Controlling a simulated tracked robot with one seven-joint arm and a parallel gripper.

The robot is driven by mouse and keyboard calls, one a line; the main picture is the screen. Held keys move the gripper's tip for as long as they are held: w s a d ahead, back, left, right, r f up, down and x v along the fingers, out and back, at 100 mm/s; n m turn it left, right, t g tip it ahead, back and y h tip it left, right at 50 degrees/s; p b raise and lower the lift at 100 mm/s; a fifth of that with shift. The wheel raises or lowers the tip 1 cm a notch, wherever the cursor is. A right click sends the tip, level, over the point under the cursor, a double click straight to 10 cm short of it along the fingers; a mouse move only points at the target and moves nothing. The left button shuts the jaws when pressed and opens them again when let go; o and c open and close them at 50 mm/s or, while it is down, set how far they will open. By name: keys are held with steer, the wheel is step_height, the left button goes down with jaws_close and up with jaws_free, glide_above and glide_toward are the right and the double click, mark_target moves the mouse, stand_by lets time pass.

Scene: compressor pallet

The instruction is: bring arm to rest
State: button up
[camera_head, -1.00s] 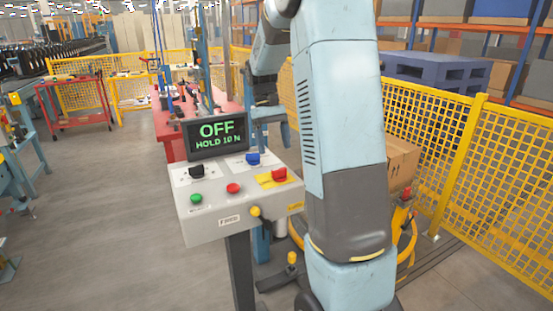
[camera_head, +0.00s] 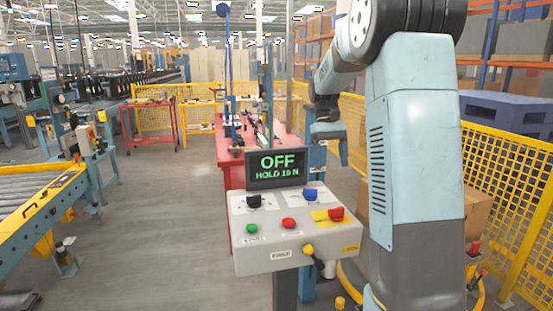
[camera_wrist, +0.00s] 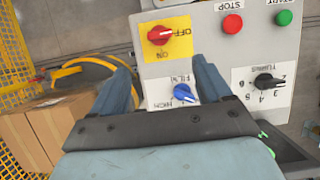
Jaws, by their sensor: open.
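My gripper (camera_wrist: 160,78) is open and empty, its two blue-grey fingers apart above the control panel. In the head view the gripper (camera_head: 328,148) hangs from my arm behind and right of the display, pointing down. The grey-white control panel (camera_head: 285,258) stands on a dark post. It carries a green START button (camera_wrist: 283,17), a red STOP button (camera_wrist: 232,23), a red switch (camera_wrist: 161,35) on a yellow OFF/ON plate, a blue knob (camera_wrist: 184,94) and a black TURNS knob (camera_wrist: 267,82). The display (camera_head: 276,169) reads OFF, with a HOLD line below.
A yellow mesh fence (camera_head: 520,185) runs along the right. A cardboard box (camera_wrist: 45,128) stands beside the panel near a yellow ring (camera_wrist: 85,68). A red table (camera_head: 228,155) is behind the display. A roller conveyor (camera_head: 35,195) is at left; the floor between is clear.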

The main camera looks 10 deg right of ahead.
steer(key=s+a+r+t, duration=0.2)
steer(key=s+a+r, duration=0.1)
steer(key=s, duration=0.3)
steer(key=s+a+r+t, duration=0.2)
steer(key=s+a, duration=0.1)
steer(key=s, duration=0.3)
steer(key=s+a+f+t, duration=0.1)
steer(key=s+a+t, duration=0.1)
steer(key=s, duration=0.5)
steer(key=s+a+f+t, duration=0.1)
steer(key=s+a+t, duration=0.2)
steer(key=s, duration=0.5)
steer(key=shift+s+f+t, duration=0.2)
steer(key=shift+f+t, duration=0.05)
steer(key=shift+t, duration=0.25)
